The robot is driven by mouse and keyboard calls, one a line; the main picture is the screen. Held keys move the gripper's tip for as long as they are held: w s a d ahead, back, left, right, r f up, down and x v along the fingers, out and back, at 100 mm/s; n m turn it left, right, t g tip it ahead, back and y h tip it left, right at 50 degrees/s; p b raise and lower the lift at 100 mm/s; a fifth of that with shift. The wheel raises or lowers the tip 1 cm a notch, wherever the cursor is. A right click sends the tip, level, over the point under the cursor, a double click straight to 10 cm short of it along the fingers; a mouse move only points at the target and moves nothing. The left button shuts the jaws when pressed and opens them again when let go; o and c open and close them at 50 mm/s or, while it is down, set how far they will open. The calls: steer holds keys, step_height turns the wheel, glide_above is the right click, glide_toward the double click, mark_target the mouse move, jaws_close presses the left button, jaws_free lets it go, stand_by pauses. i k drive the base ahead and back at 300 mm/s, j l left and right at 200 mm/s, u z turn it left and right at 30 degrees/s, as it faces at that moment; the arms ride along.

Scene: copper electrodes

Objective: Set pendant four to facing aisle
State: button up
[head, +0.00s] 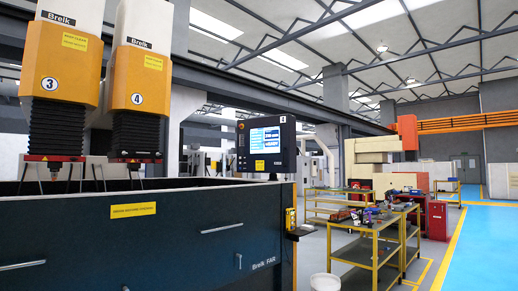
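A dark pendant (267,163) with a lit blue-and-white screen (265,140) stands at the right end of the dark tank. Its screen side faces my camera, angled slightly. A small pale mark sits at its top right corner, too small to read surely. A red button and smaller buttons run down its left side, and a yellow label is below the screen. The number 4 shows on a yellow-and-white machine head (139,75) above the tank; the head beside it (62,60) bears a 3. The blue aisle floor (486,250) is at the right. My gripper is not in view.
The dark tank (150,235) fills the lower left, with handles on its wall. Yellow-framed carts (372,245) with tools stand right of the pendant. A white bucket (326,282) is at the bottom middle. The blue aisle looks clear.

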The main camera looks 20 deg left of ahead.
mark_target(267, 145)
steer(key=i+j+u, duration=0.15)
steer(key=i+u, duration=0.4)
steer(key=i, duration=2.9)
steer(key=i+u, duration=0.1)
steer(key=i, duration=0.65)
steer(key=i+l+u, duration=0.1)
steer(key=i, duration=0.65)
steer(key=i+l, duration=0.15)
steer(key=i, duration=0.6)
steer(key=u, duration=0.05)
